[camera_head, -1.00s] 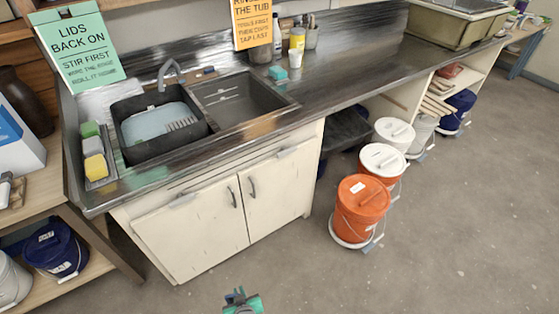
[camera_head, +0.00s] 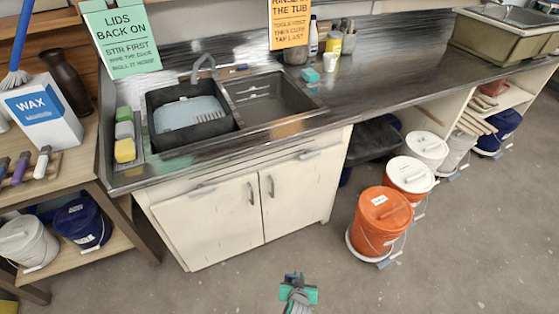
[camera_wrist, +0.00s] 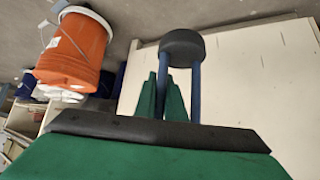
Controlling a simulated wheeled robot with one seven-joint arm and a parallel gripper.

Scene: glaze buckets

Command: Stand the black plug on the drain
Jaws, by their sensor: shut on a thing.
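My gripper (camera_head: 299,280) is low in front of the white sink cabinet in the head view, well below the counter. In the wrist view it is shut on the black plug (camera_wrist: 182,44), a dark round piece held at the tips of the two blue fingers. The plug is too small to make out in the head view. The sink's right basin (camera_head: 265,92) is empty-looking, with some small pale marks on its floor. I cannot make out the drain clearly. A black tub (camera_head: 158,140) with pale blue contents fills the left basin.
Sponges (camera_head: 124,138) stand in a tray left of the sink. A cup (camera_head: 330,62) and bottles stand behind its right side. An orange bucket (camera_head: 380,222) stands on the floor right of the cabinet (camera_head: 215,225). Floor before the cabinet is clear.

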